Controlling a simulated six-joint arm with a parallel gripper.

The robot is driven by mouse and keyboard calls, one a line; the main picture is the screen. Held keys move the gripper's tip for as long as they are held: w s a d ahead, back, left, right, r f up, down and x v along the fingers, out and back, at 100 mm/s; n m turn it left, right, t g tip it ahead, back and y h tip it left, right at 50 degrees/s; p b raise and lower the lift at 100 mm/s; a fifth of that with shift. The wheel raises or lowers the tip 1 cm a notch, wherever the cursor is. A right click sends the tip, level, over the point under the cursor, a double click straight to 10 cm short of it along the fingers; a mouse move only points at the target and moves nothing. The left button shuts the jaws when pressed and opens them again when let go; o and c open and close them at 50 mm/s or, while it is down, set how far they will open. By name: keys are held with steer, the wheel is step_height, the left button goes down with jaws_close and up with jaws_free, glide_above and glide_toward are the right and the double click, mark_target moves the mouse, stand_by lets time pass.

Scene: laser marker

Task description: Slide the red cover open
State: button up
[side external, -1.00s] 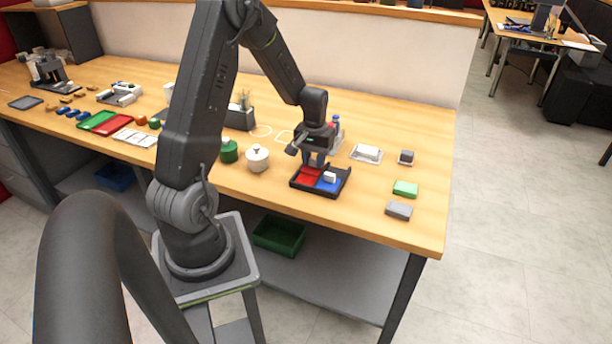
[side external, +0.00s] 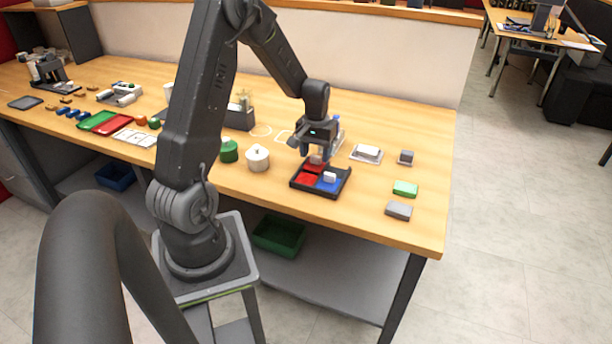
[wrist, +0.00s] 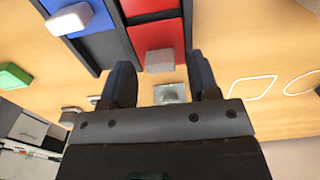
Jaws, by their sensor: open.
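A black tray (side external: 312,191) lies on the bench with a red side and a blue side. The red cover (side external: 309,179) is on the left, and a dark line crosses the red area. In the wrist view the red cover (wrist: 158,38) has a pale block handle (wrist: 160,60) at its near edge. The blue cover (wrist: 101,45) is beside it, with its own white handle (wrist: 68,18). My gripper (side external: 317,158) is above the far part of the red side, open. In the wrist view its fingertips (wrist: 160,75) stand apart either side of the handle's line, gripping nothing visible.
A white pot (side external: 257,158) and a green one (side external: 229,151) stand left of the tray.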

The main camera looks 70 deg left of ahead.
mark_target(317, 157)
steer(key=shift+r, duration=2.8)
steer(key=shift+d+r, duration=0.25)
steer(key=shift+d, duration=0.05)
steer(key=s+d+r+m+t, duration=0.25)
steer(key=d+r, duration=0.35)
steer(key=d, duration=0.4)
steer(key=s+d+r+m+t, duration=0.2)
steer(key=s+d+r+m, duration=0.2)
steer(key=d+r, duration=0.5)
steer(key=s+d+f+m+t, duration=0.1)
steer(key=s+d+m, duration=0.1)
steer(key=s+d, duration=0.4)
steer(key=shift+s+d, duration=0.35)
steer(key=shift+d, duration=0.45)
